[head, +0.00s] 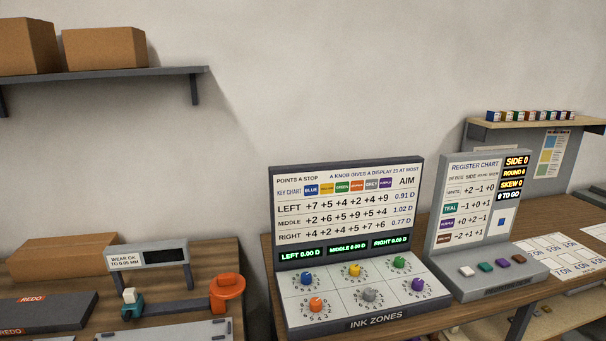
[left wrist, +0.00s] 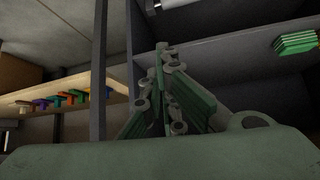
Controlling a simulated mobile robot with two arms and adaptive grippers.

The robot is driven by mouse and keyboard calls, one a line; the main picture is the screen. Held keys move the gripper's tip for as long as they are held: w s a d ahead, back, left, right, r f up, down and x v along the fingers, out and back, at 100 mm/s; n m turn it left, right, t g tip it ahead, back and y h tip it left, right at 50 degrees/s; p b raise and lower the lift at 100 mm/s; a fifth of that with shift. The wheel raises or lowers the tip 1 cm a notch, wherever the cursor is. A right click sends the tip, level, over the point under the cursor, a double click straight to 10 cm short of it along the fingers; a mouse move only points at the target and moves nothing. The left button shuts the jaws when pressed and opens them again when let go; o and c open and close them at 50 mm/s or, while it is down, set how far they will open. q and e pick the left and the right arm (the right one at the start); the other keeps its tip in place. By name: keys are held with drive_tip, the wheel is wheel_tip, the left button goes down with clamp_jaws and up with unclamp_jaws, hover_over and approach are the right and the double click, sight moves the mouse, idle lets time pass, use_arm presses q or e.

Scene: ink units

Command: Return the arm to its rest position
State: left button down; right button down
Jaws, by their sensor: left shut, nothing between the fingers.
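My left gripper (left wrist: 164,54) shows in the left wrist view, its green and grey fingers brought together with nothing between them. It points up past a dark upright post (left wrist: 99,70). Neither of my arms shows in the head view. The ink zones console (head: 345,245) stands on the wooden table in the middle of the head view, with several coloured knobs and displays reading 0.00 D. My gripper's place relative to the console cannot be told from these views.
The register chart panel (head: 484,215) stands right of the console. An orange device (head: 227,290) and a wear gauge (head: 148,258) are at the left. Boxes (head: 104,48) sit on a wall shelf (head: 110,76).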

use_arm(q)
drive_tip(key=s+f+m+g, duration=0.1)
drive_tip(key=s+f+g, duration=0.1)
drive_tip(key=s+f, duration=0.5)
drive_tip(key=s+d+f+m+g+b, duration=0.1)
drive_tip(key=s+f+g, duration=0.2)
drive_tip(key=s+f, duration=0.4)
drive_tip(key=s+d+f+g+b, duration=0.1)
drive_tip(key=s+f, duration=0.6)
drive_tip(key=s, duration=0.9)
drive_tip(key=shift+s+d+f+m+g+h, duration=0.2)
drive_tip(key=shift+s+f+m+g+h, duration=0.15)
drive_tip(key=shift+g, duration=0.45)
